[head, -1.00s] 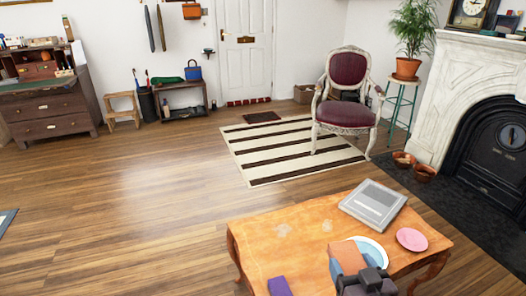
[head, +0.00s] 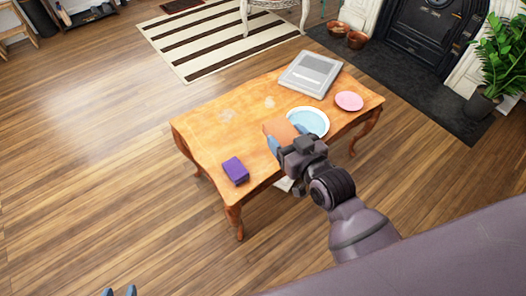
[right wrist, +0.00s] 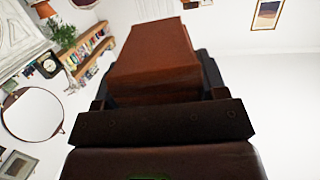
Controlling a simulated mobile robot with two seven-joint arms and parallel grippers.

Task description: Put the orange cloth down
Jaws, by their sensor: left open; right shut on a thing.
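The orange cloth (head: 279,129) is a folded block over the wooden table in the head view, just left of a blue plate. My right gripper (head: 287,142) is shut on it. In the right wrist view the cloth (right wrist: 155,50) fills the space between the fingers as a brown-orange block. The head view does not show clearly whether the cloth touches the tabletop. My left gripper (head: 120,292) shows only its fingertips at the bottom left edge, apart and empty, well away from the table.
The wooden table (head: 205,133) also holds a purple block (head: 236,170), a blue plate with a white rim (head: 310,122), a pink plate (head: 349,101) and a grey flat box (head: 310,74). The tabletop's left part is mostly clear. A striped rug (head: 190,62) lies beyond.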

